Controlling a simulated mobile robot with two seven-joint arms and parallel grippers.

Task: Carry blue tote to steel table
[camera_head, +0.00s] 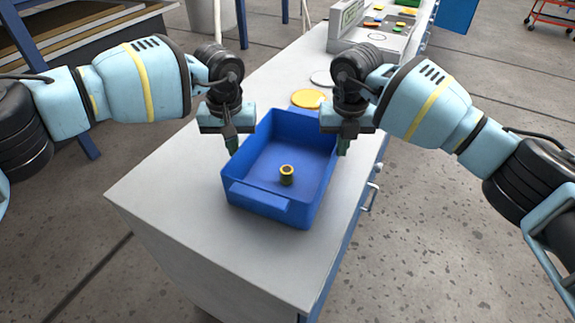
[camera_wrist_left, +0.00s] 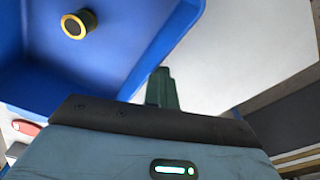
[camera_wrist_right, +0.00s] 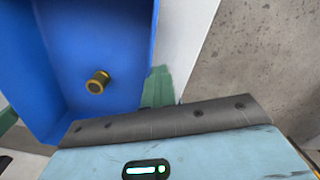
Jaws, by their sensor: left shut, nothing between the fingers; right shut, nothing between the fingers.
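The blue tote (camera_head: 262,203) stands upright on the white top of a long counter. A small black and yellow cylindrical part (camera_head: 287,175) is inside it on its floor. The part also shows in the left wrist view (camera_wrist_left: 78,24) and the right wrist view (camera_wrist_right: 98,82). My left gripper (camera_head: 231,143) is shut and empty just outside the tote's left wall. My right gripper (camera_head: 343,146) is shut and empty just outside its right wall. Both point down, with fingertips near the height of the rim. I cannot tell whether they touch the walls. Which surface is the steel table is unclear.
The counter top (camera_head: 165,185) is bare in front of the tote. A yellow disc (camera_head: 308,98) and a grey disc (camera_head: 321,78) lie behind it. A grey device (camera_head: 370,38) and small coloured parts are farther back. Another bench (camera_head: 75,45) stands at upper left; open floor lies right.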

